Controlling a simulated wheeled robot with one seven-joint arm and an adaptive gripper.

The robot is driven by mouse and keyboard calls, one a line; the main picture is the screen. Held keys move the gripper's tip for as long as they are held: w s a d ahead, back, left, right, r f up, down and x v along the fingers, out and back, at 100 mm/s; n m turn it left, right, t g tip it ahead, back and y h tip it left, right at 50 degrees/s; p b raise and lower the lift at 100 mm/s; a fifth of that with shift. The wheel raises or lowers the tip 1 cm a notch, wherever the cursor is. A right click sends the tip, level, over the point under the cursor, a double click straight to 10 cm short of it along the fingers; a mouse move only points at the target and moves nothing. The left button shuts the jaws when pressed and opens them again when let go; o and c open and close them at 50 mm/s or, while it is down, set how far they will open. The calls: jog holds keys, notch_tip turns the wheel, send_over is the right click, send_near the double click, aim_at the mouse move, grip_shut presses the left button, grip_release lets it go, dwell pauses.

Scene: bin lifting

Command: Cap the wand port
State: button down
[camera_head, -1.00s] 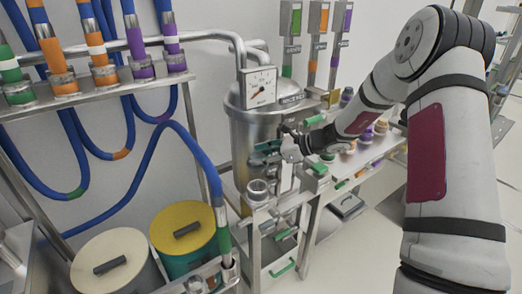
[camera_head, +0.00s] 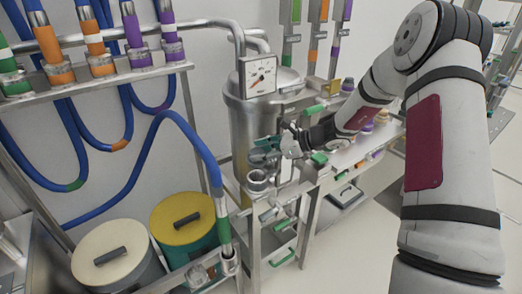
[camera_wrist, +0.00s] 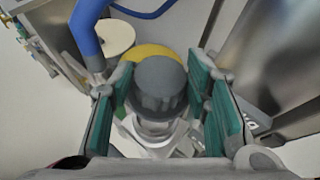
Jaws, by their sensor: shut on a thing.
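My gripper (camera_wrist: 160,78) has its green-padded fingers shut on a dark grey ribbed cap (camera_wrist: 158,88). In the wrist view the cap covers part of a pale metal port (camera_wrist: 154,130). I cannot tell from this view whether they touch. In the head view my gripper (camera_head: 264,153) is beside the steel vessel (camera_head: 242,130), just above the round metal port (camera_head: 258,180). The cap is hard to make out there. The port's rim shows below the fingers, so the cap appears to be above it.
A pressure gauge (camera_head: 261,76) sits by the vessel top. A blue hose (camera_head: 190,130) runs down to a holder left of the port. Yellow-lidded (camera_head: 183,218) and cream-lidded (camera_head: 108,250) drums stand at lower left. A shelf with bottles lies behind my arm.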

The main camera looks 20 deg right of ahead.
aim_at(262, 167)
jog(key=shift+f, duration=1.3)
jog(key=shift+f+b, duration=0.15)
jog(key=shift+b, duration=0.15)
jog(key=shift+f, duration=1)
jog(key=shift+f+b, duration=0.45)
jog(key=shift+f, duration=0.6)
jog(key=c, duration=0.8)
grip_release()
jog(key=shift+d, duration=0.1)
jog(key=v, duration=1.2)
